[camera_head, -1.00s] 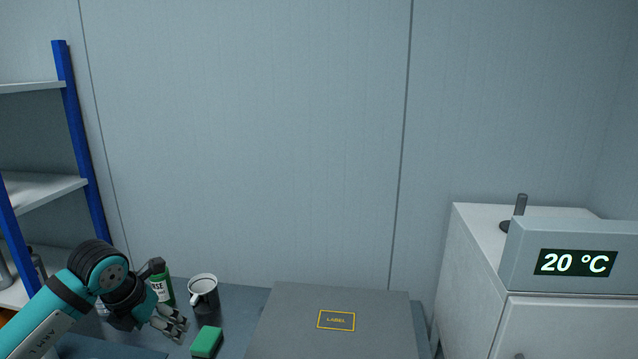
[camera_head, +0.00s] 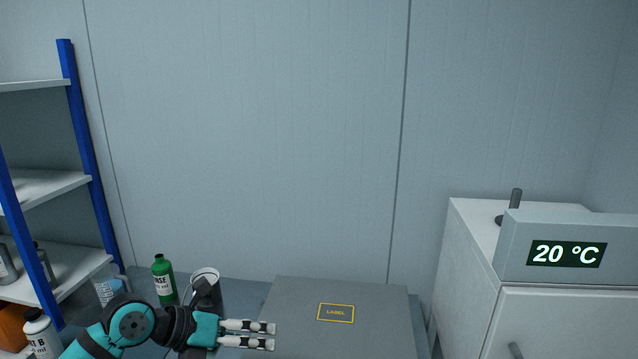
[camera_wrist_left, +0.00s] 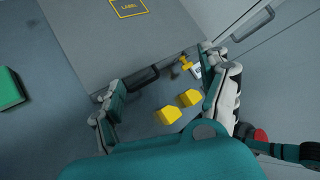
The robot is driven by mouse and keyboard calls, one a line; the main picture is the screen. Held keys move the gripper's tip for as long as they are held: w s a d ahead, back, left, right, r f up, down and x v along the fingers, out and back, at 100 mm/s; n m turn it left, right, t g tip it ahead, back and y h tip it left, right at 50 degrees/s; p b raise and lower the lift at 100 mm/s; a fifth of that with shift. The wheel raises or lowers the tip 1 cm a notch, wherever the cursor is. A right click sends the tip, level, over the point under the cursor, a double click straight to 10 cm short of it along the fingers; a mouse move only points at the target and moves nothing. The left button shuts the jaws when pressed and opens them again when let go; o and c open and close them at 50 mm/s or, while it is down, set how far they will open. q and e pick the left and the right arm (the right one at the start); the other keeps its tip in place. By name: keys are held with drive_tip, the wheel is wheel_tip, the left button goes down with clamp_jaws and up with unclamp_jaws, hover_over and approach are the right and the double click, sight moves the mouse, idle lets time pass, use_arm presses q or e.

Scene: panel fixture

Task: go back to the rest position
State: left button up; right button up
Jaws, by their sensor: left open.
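My left gripper (camera_head: 272,335) reaches in from the lower left in the head view, its fingers pointing right at the left side of the grey case. In the left wrist view its fingers (camera_wrist_left: 160,95) are spread wide with nothing between them. The grey case (camera_head: 380,305) with a yellow-framed label (camera_head: 336,312) lies on the bench; its handle side faces the gripper in the wrist view. My right gripper is not in view.
A green block (camera_wrist_left: 10,88) and yellow pieces (camera_wrist_left: 178,107) show in the wrist view. A blue-framed shelf (camera_head: 75,150) stands left, a white cabinet (camera_head: 470,270) with a temperature display right.

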use_arm(q)
drive_tip(key=s+d+r+n+t+h, duration=0.4)
drive_tip(key=d+r+n+t+h, duration=0.3)
drive_tip(key=r, duration=0.3)
drive_tip(key=a+n+t+y, duration=0.7)
drive_tip(key=n+t, duration=0.1)
drive_tip(key=n, duration=0.5)
drive_tip(key=a+f+n+g+y, duration=0.2)
drive_tip(key=a+f+n+y, duration=0.6)
drive_tip(key=n+y, duration=0.25)
drive_tip(key=s+a+f+n+g+y, duration=0.1)
drive_tip(key=s+a+f+n+g, duration=0.2)
drive_tip(key=s+f+n+g, duration=0.55)
drive_tip(key=s+d+f+m+g+h, duration=0.25)
drive_tip(key=s+f+g, duration=0.45)
drive_tip(key=s+f, duration=0.85)
drive_tip(key=s+f+b, duration=0.3)
drive_tip(key=f+b, duration=0.1)
drive_tip(key=f, duration=2.4)
drive_tip(key=s+a+f+g+b, duration=0.2)
drive_tip(key=s+f+b, duration=0.2)
drive_tip(key=s+f, duration=1.3)
wheel_tip(320, 180, down, 3)
drive_tip(key=shift+f+y, duration=0.15)
drive_tip(key=shift+y, duration=0.15)
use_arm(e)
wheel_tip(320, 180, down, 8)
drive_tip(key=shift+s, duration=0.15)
